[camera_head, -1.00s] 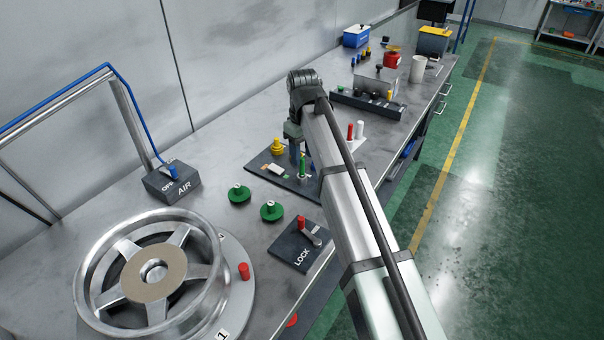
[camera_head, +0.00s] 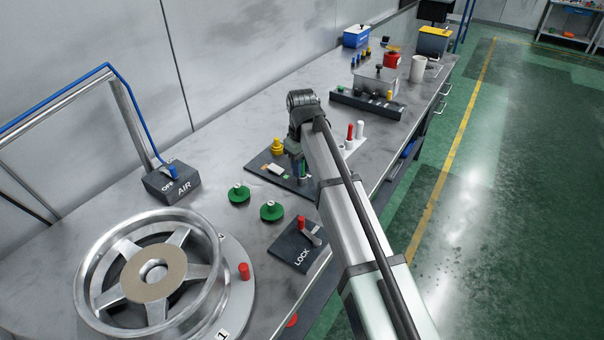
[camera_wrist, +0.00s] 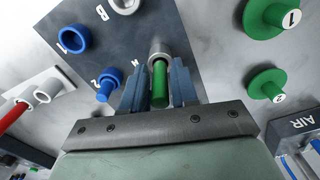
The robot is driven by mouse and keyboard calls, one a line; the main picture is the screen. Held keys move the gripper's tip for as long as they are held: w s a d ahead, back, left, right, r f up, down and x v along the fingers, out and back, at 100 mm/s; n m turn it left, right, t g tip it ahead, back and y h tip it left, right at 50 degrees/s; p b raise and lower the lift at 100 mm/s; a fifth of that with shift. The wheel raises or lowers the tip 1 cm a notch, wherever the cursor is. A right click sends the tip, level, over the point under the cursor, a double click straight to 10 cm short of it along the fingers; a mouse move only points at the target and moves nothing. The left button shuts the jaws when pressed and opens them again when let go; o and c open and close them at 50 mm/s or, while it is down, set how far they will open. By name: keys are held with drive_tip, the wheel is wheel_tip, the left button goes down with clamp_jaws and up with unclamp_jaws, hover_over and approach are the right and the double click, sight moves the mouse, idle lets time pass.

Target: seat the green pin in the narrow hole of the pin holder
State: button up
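The green pin (camera_wrist: 159,84) stands between the two fingers of my gripper (camera_wrist: 160,88) in the wrist view. A finger lies close on each side, apparently with thin gaps, so I take the gripper as open around it. A pale grey collar (camera_wrist: 159,48) is at the pin's far end; how deep the pin sits in it is hidden. The dark pin holder plate (camera_wrist: 185,20) carries a blue ring (camera_wrist: 75,38) and a blue pin (camera_wrist: 107,86). In the head view only a green sliver shows beside my gripper (camera_head: 300,168), over the holder (camera_head: 262,160).
A white holder (camera_head: 348,148) with red and white pins stands close to the right, partly behind my arm. Two green knobbed discs (camera_head: 239,194) and the LOCK box (camera_head: 296,244) are nearer the camera. A large wheel (camera_head: 150,275) fills the bench's near left.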

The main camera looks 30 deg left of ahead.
clamp_jaws()
